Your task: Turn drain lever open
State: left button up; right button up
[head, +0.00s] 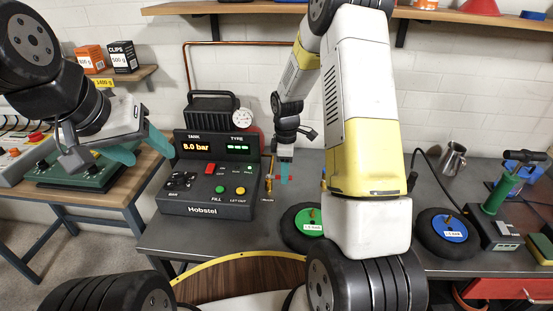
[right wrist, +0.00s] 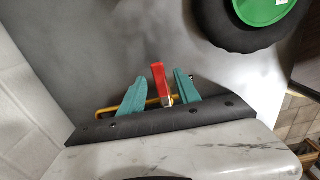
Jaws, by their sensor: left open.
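The red drain lever (right wrist: 158,78) stands up in the right wrist view, with a thin yellow pipe (right wrist: 112,110) beside it. My right gripper (right wrist: 158,88) is open, with one teal finger on each side of the lever and a visible gap to each. In the head view my right gripper (head: 283,174) points down beside the compressor station's right edge, close to a small brass fitting (head: 268,184); its fingers partly hide the lever there. My left gripper (head: 136,150) is open and empty, left of the station.
The compressor station (head: 207,205), reading 8.0 bar, stands on the grey workbench (head: 170,236). A green-hubbed wheel (head: 308,222) lies right of my right gripper, a blue-hubbed wheel (head: 450,230) further right. A green device (head: 80,170) sits on the left table. My right arm blocks the middle.

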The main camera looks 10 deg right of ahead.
grip_shut()
dwell(1.4)
